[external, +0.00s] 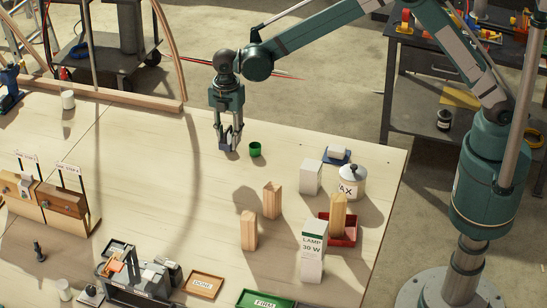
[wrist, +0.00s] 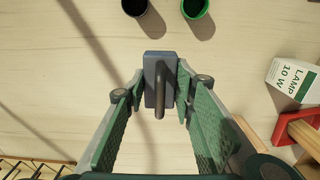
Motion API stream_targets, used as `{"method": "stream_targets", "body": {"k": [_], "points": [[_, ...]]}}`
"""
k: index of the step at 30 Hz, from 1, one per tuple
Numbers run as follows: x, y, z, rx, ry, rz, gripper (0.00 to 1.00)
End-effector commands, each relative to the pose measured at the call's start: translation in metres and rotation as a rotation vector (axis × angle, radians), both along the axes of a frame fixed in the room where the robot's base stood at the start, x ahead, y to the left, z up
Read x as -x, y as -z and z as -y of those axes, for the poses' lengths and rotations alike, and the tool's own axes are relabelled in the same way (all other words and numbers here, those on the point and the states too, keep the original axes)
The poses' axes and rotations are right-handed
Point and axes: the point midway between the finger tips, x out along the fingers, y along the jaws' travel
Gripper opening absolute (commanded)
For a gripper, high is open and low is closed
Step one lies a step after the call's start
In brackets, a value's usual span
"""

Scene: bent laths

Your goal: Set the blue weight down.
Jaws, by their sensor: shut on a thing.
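My gripper (external: 229,146) is over the bare middle of the wooden bench, pointing down. It is shut on the blue weight (wrist: 160,78), a blue-grey block with a dark bar handle, which sits between the two green-padded fingers in the wrist view. In the external view the weight (external: 225,145) shows as a dark blue shape at the fingertips, partly covered by them. I cannot tell whether its underside touches the bench.
A green cup (external: 255,149) stands close to the right of my gripper; a dark cup (wrist: 135,6) shows beside it in the wrist view. Lamp boxes (external: 313,252), wooden blocks (external: 249,231) and a red tray (external: 350,236) stand farther right and nearer. The bench (external: 150,160) is clear to the left.

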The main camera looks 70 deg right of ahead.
Motion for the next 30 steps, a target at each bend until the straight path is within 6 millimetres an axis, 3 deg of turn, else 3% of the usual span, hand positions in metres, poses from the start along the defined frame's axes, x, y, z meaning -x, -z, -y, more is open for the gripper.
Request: {"method": "stream_targets", "body": {"k": [3,10,25,30], "points": [[-0.019,0.0,0.002,0.0,0.001,0.0,0.0],[-0.04,0.001,0.004,0.0,0.0,0.0,0.0],[-0.044,0.001,0.004,0.0,0.0,0.0,0.0],[-0.044,0.01,0.004,0.0,0.0,0.0,0.0]]}}
